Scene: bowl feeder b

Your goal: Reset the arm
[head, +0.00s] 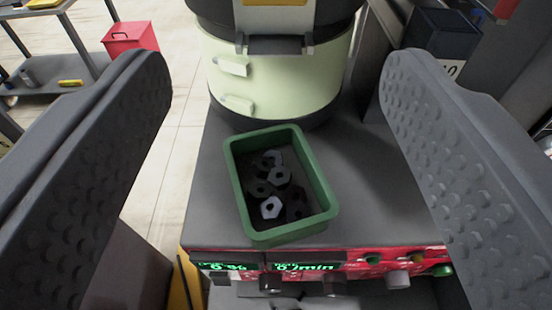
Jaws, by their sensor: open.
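My gripper (278,115) is open. Its two grey studded fingers stand wide apart at the left and right sides of the head view, with nothing held between them. Beyond and between the fingers, a green bin (245,209) rests on the grey top of a machine (385,200). Several dark and light grey hex nuts (271,207) lie inside the bin. The fingers do not appear to touch the bin. The rest of my arm is not in view.
A pale green bowl feeder (290,75) stands behind the bin. The machine's red front panel (350,268) has green displays, knobs and buttons. A red box (130,37) and a cart with shelves (60,72) are at upper left. A dark blue bin (440,40) is at upper right. Light floor lies left.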

